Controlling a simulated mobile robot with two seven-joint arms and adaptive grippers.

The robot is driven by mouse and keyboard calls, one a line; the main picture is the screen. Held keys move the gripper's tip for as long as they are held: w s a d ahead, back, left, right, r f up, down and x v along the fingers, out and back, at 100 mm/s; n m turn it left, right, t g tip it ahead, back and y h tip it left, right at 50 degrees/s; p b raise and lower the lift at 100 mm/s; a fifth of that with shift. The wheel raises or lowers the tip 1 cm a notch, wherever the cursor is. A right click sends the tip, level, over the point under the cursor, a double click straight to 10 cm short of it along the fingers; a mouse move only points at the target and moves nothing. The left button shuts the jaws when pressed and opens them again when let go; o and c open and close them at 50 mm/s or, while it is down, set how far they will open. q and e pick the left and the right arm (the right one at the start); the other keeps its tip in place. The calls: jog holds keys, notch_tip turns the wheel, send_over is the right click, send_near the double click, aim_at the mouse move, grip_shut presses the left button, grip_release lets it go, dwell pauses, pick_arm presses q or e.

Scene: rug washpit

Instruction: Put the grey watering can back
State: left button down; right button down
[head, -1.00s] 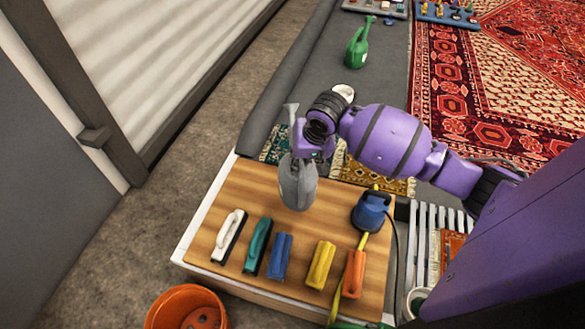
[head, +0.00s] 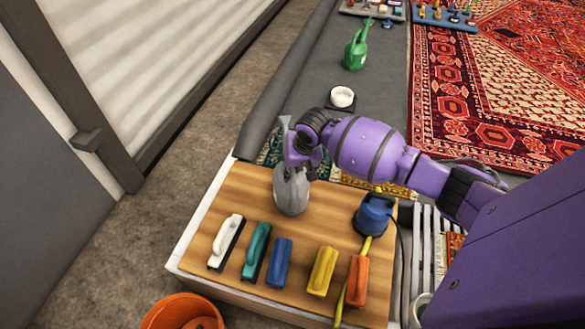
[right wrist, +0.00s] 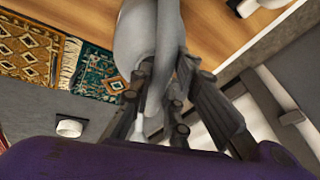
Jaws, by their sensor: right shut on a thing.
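The grey watering can (head: 291,192) is upright at the back of the wooden board in the head view. My right gripper (head: 296,160) is shut on its upper part, and the purple arm comes in from the right. In the right wrist view the can (right wrist: 135,35) fills the top middle, with the dark fingers (right wrist: 165,95) around its handle. I cannot tell whether the can's base touches the board. My left gripper is not in view.
On the wooden board (head: 225,190) stand several brushes, among them a white one (head: 226,242) and a yellow one (head: 322,270), and a blue device (head: 373,214). An orange bucket (head: 180,314) is at the front left. A green watering can (head: 356,50) and white bowl (head: 342,97) stand farther back.

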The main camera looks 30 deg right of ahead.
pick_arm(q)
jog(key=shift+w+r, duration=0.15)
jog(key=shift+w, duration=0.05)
pick_arm(e)
jog(key=shift+w, duration=0.1)
